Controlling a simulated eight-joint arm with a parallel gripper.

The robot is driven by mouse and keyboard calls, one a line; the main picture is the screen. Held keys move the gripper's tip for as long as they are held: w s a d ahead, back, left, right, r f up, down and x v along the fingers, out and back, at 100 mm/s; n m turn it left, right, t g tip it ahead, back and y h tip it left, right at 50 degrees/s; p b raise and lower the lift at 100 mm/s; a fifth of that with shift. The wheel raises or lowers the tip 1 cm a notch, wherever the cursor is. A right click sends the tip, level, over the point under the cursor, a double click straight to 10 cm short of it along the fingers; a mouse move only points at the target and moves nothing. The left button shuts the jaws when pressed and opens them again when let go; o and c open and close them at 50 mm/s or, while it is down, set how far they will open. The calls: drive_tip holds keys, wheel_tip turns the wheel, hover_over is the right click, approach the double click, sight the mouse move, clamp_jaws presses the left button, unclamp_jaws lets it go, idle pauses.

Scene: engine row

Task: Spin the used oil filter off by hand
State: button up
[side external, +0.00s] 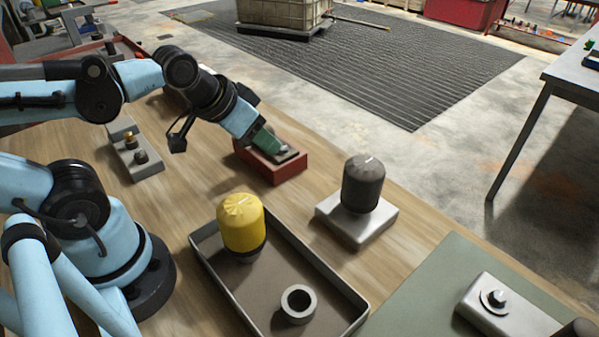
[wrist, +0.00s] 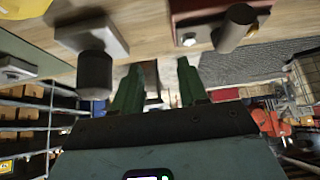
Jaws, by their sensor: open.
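A dark grey oil filter (side external: 362,184) stands upright on a pale metal block (side external: 336,222). In the wrist view the dark filter (wrist: 95,72) and its block (wrist: 70,36) are left of my fingers. A yellow filter (side external: 241,222) with a dark lower band stands in a shallow tray (side external: 204,257); only a yellow edge (wrist: 15,70) shows in the wrist view. My gripper (side external: 270,143) is over or beside a red block (side external: 271,168), left of and apart from the dark filter. Its green fingers (wrist: 160,66) are apart, with nothing seen between them.
The tray also holds a grey ring (side external: 298,304). The red block carries a small bolt (wrist: 190,40) and a metal cylinder (wrist: 234,28). A grey block with two fittings (side external: 139,157) lies further left. A green mat (side external: 420,280) with metal parts lies at right.

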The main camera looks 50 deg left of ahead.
drive_tip(key=o, duration=0.4)
drive_tip(key=shift+w+d+r, duration=0.1)
drive_tip(key=shift+c, duration=0.2)
drive_tip(key=o, duration=0.7)
drive_tip(key=w+d+r+g, duration=0.1)
drive_tip(key=w+d+r, duration=0.1)
drive_tip(key=w+d+r+g, duration=0.2)
drive_tip(key=w+d+r, duration=0.1)
drive_tip(key=shift+w+d+h, duration=0.15)
drive_tip(key=shift+h, duration=0.15)
drive_tip(key=r+g, duration=0.1)
drive_tip(key=g, duration=0.3)
hover_over(363, 176)
drive_tip(key=w+a, duration=0.3)
drive_tip(key=shift+s+d+r, duration=0.2)
drive_tip(key=shift+w+d+f, duration=0.1)
drive_tip(key=shift+w+d, duration=0.05)
drive_tip(key=shift+d, duration=0.25)
wheel_tip(363, 176, down, 12)
drive_tip(key=shift+f, duration=0.1)
drive_tip(key=shift+c, duration=0.4)
